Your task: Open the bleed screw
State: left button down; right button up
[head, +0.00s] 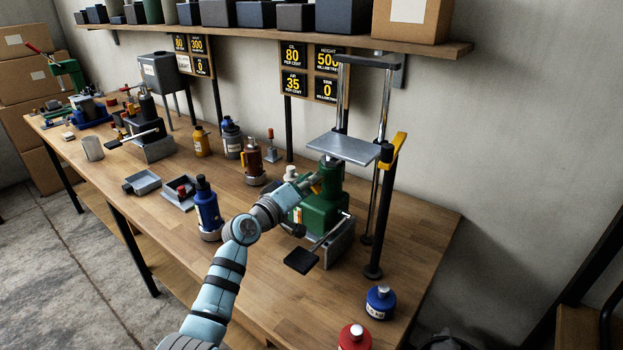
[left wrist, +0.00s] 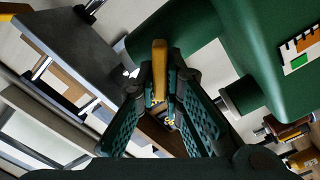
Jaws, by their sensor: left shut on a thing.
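A green hydraulic unit (head: 325,215) stands on a grey base on the bench, with a foot pedal in front and a metal plate (head: 343,149) above it. My left gripper (head: 312,186) reaches its near left side. In the left wrist view, my left gripper (left wrist: 161,88) is shut on a flat yellow handle (left wrist: 160,57), which I take for the bleed screw. The handle stands upright between the fingertips, beside the green body (left wrist: 265,50); where it joins the unit is hidden. The sight gauge (left wrist: 300,53) shows on that body. My right gripper is not in view.
A blue bottle (head: 207,209) stands close left of my arm. An upright post with a yellow bracket (head: 392,153) rises right of the unit. Small blue (head: 380,302) and red (head: 354,338) bottles stand at the near right. Bare bench lies between them and my arm.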

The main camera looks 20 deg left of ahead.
pick_arm(q)
jog(key=shift+f+n+p, duration=0.1)
jog(key=shift+n+p, duration=0.2)
jog(key=shift+n, duration=0.9)
jog(key=c, duration=1.7)
grip_release()
jog(key=shift+a, duration=0.1)
jog(key=v, duration=1.2)
jog(key=shift+f, duration=0.1)
